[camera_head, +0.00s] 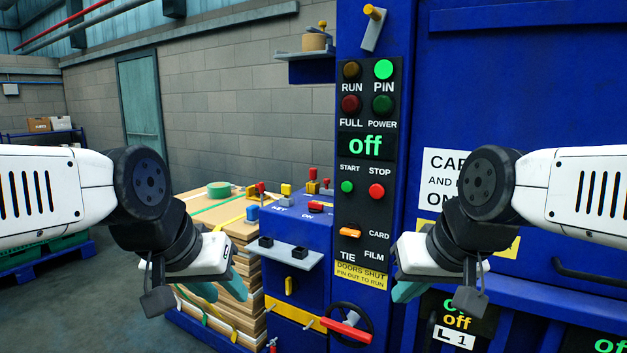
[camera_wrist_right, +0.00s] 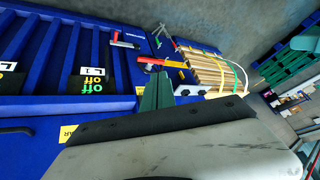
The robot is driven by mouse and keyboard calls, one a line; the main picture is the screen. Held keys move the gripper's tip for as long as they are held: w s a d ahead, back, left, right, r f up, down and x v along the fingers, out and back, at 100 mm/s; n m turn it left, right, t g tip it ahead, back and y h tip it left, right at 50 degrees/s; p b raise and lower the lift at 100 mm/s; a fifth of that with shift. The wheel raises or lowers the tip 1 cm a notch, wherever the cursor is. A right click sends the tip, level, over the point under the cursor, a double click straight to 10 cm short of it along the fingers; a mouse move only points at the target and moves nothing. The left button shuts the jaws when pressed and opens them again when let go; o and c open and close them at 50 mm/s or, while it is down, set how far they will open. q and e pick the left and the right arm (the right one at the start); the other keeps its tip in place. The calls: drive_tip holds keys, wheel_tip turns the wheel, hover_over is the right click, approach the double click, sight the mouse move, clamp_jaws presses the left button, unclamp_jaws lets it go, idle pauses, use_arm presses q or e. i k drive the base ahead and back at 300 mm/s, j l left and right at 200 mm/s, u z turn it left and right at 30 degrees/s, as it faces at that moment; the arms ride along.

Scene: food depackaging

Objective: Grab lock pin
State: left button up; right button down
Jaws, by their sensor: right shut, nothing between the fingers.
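I cannot tell for sure which part is the lock pin. A grey lever with a yellow knob (camera_head: 374,14) sits high on the blue post above the control panel. A yellow handle (camera_head: 290,286) stands upright on the front of the blue cabinet. My left gripper (camera_head: 222,286) hangs in front of the stacked boards, its fingers partly hidden by the hand. My right gripper (camera_head: 404,291) hangs below the control panel, apart from both parts. In the right wrist view its green fingers (camera_wrist_right: 157,92) are together and empty.
The control panel (camera_head: 366,160) reads "off", with the green PIN light lit. Stacked boards (camera_head: 240,298) stand to the left. Blue doors (camera_head: 520,100) fill the right.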

sight(312, 171)
drive_tip(key=i+j+u, duration=0.1)
drive_tip(key=i+j, duration=0.75)
drive_tip(key=i, duration=0.2)
drive_tip(key=i+j+u, duration=0.15)
drive_tip(key=i+j, duration=0.6)
drive_tip(key=i, duration=0.3)
drive_tip(key=i+u, duration=0.1)
drive_tip(key=i, duration=0.15)
drive_tip(key=l, duration=0.1)
